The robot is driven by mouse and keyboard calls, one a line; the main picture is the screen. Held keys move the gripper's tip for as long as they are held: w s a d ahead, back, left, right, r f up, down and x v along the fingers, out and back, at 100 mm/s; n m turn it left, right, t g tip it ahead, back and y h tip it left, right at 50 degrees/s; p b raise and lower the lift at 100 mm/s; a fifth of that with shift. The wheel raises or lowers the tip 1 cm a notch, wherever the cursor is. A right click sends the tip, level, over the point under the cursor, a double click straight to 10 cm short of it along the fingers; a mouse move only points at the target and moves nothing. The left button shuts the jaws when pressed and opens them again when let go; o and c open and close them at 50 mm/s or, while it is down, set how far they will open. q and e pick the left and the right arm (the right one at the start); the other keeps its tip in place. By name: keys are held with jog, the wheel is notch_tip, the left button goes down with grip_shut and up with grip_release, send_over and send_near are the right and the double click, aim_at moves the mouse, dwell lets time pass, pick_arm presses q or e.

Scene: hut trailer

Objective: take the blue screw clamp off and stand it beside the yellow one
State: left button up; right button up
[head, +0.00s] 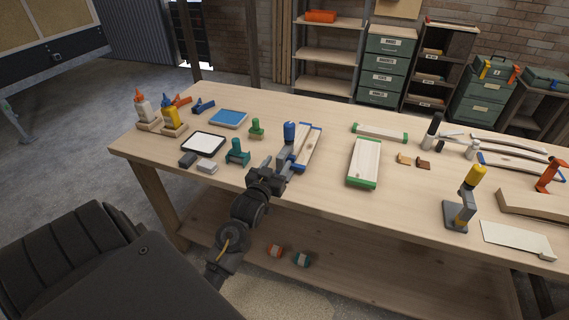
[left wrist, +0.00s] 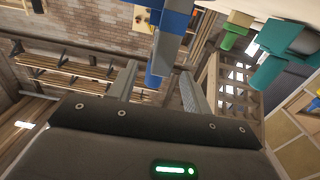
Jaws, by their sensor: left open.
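The blue screw clamp (head: 290,131) stands at the near left end of a wooden board with blue ends (head: 309,148), its blue handle upward. My left gripper (head: 284,160) is open, close to the clamp on its near side. My right gripper is not in view.
A board with green ends (head: 366,160) lies between the two clamps. Green (head: 257,129) and teal (head: 237,152) clamps stand left of my gripper. A white sheet (head: 516,240) lies right of the yellow clamp. The table (head: 410,200) is bare just left of the yellow clamp.

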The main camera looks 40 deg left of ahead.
aim_at(279, 160)
pick_arm(q)
jog(key=shift+w+a+r, duration=0.15)
jog(key=shift+w, duration=0.2)
jog(key=p+x, duration=0.2)
jog(key=x, duration=0.1)
jog(key=shift+w+a+f, duration=0.15)
jog(key=shift+w+f, duration=0.05)
jog(key=shift+w, duration=0.1)
jog(key=shift+w+a+f, duration=0.1)
jog(key=shift+w+a, duration=0.05)
jog(key=shift+w, duration=0.3)
jog(key=shift+s, duration=0.1)
grip_shut()
dwell(0.5)
